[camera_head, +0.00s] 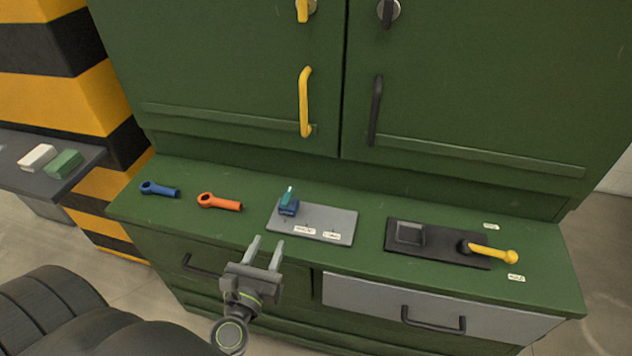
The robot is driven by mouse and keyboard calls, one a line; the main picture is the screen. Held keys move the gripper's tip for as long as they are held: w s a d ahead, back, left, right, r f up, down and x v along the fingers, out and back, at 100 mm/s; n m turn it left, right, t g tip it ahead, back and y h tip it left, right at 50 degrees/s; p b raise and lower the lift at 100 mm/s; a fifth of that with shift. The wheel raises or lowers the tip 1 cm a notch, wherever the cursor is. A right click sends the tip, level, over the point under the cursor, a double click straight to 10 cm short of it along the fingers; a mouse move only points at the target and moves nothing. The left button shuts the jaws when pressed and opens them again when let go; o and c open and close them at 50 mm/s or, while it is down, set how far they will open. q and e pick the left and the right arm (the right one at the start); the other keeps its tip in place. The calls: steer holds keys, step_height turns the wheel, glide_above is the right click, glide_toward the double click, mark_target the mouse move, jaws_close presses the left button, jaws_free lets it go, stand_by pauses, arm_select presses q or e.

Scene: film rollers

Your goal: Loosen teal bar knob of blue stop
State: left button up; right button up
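The blue stop (288,208) is a small block on the left part of a grey plate (325,219) on the green cabinet's counter. The teal bar knob (290,195) stands up on top of it. My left gripper (266,246) is open and empty, its two fingers apart and pointing at the counter. It appears in front of and below the blue stop in the picture, apart from it. My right gripper does not show.
A blue wrench-like tool (160,189) and an orange one (219,202) lie left of the plate. A black plate (440,246) with a yellow-handled lever (494,253) is at right. Cabinet doors with yellow (304,102) and black (375,110) handles rise behind.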

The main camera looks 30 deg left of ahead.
arm_select(q)
steer(key=p, duration=0.3)
glide_toward(291, 187)
steer(key=x, duration=0.2)
steer(key=p+x, duration=0.1)
steer(key=x, duration=0.2)
steer(key=p+x, duration=0.1)
steer(key=x, duration=0.1)
steer(key=shift+w+a+f, duration=0.15)
steer(key=shift+w+f, duration=0.2)
steer(key=shift+f, duration=0.05)
steer(key=shift+x, duration=0.9)
jaws_close()
